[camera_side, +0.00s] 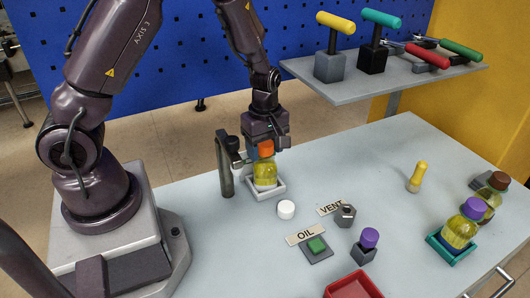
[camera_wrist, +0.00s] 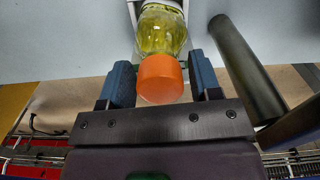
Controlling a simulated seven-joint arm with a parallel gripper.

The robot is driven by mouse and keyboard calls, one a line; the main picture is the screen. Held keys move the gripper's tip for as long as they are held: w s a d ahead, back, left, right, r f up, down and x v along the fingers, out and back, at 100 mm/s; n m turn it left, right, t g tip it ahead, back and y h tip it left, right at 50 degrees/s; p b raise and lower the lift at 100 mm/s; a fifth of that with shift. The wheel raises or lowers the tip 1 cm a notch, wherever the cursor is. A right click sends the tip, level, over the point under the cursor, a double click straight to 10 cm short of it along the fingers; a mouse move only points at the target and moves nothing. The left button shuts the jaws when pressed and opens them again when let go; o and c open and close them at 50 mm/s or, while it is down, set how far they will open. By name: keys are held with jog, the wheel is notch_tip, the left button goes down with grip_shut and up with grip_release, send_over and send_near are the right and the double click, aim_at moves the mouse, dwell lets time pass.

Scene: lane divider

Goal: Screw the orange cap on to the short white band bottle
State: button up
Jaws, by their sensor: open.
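The bottle (camera_side: 265,173) stands upright in a white square holder (camera_side: 278,188) and holds yellow liquid. In the wrist view the bottle (camera_wrist: 162,32) shows a pale band near the top edge of the picture. The orange cap (camera_side: 265,148) sits on the bottle's neck; whether it is fully tight I cannot tell. My gripper (camera_side: 268,136) is above the bottle, pointing down. In the wrist view its two blue fingers are apart on either side of the orange cap (camera_wrist: 160,79), with a gap visible at the right finger.
A dark post (camera_side: 225,165) stands close left of the bottle. A white cap (camera_side: 286,210), green button (camera_side: 317,245) and purple-topped block (camera_side: 368,240) are in front. A purple-capped bottle (camera_side: 460,228) sits far right. A tool shelf (camera_side: 390,78) overhangs behind.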

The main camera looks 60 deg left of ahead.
jog(key=shift+n, duration=1.7)
jog(key=shift+n, duration=0.9)
jog(key=c, duration=0.6)
jog(key=shift+m, duration=0.9)
jog(key=shift+m, duration=0.9)
